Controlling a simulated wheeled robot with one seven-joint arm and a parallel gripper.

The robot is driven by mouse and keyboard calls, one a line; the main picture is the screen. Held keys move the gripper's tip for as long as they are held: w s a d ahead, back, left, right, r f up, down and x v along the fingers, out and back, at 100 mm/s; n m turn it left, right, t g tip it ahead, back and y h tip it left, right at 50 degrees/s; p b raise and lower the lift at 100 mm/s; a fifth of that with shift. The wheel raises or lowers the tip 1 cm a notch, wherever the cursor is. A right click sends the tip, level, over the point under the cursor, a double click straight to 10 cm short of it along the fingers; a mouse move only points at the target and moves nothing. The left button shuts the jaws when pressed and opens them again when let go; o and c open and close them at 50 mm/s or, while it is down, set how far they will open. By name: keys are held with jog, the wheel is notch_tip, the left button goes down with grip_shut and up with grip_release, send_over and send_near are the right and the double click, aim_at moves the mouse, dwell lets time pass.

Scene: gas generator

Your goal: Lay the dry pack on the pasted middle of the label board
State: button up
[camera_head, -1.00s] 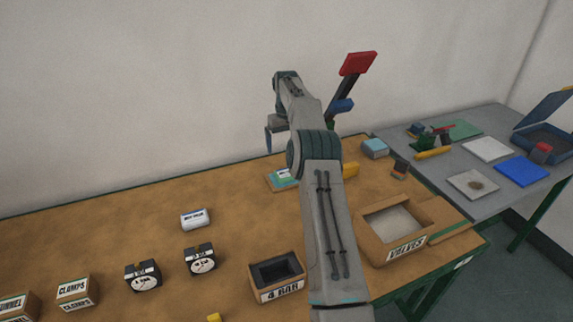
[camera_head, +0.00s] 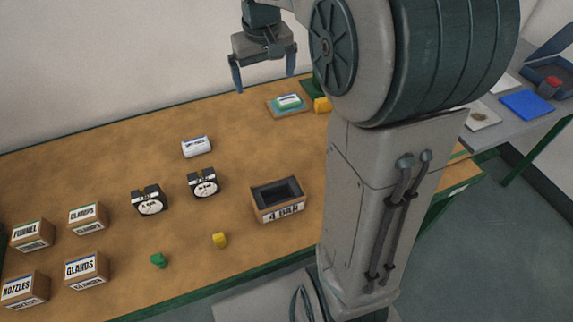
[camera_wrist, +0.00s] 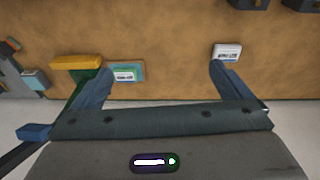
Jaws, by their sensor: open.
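A white pack with dark lettering (camera_head: 196,147), which I take to be the dry pack, lies on the workbench left of centre. It also shows in the wrist view (camera_wrist: 228,52), by the right fingertip and apart from it. A flat board with a teal middle (camera_head: 272,105), probably the label board, lies near the bench's back edge. A small white and green piece (camera_head: 289,101) sits on its middle; whether this is paste or a label I cannot tell. My gripper (camera_head: 265,80) is open and empty, held above the bench, fingers downward; it also shows in the wrist view (camera_wrist: 160,70).
Two black clock-like dials (camera_head: 203,183) (camera_head: 149,201) and a "4 BAR" box (camera_head: 278,199) stand in front of the white pack. Labelled boxes (camera_head: 86,270) fill the left. A yellow block (camera_head: 322,105) is right of the board. My arm hides the bench's right part.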

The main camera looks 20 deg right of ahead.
jog(key=s+a+f, duration=0.1)
jog(key=s+f, duration=0.2)
jog(key=s, duration=0.7)
jog(key=s+a+f+t, duration=0.1)
jog(key=s+a+f, duration=0.1)
jog(key=s, duration=0.8)
jog(key=shift+s+a+f+m+y, duration=0.15)
jog(key=shift+s+f+m+y, duration=0.15)
jog(key=shift+f, duration=0.55)
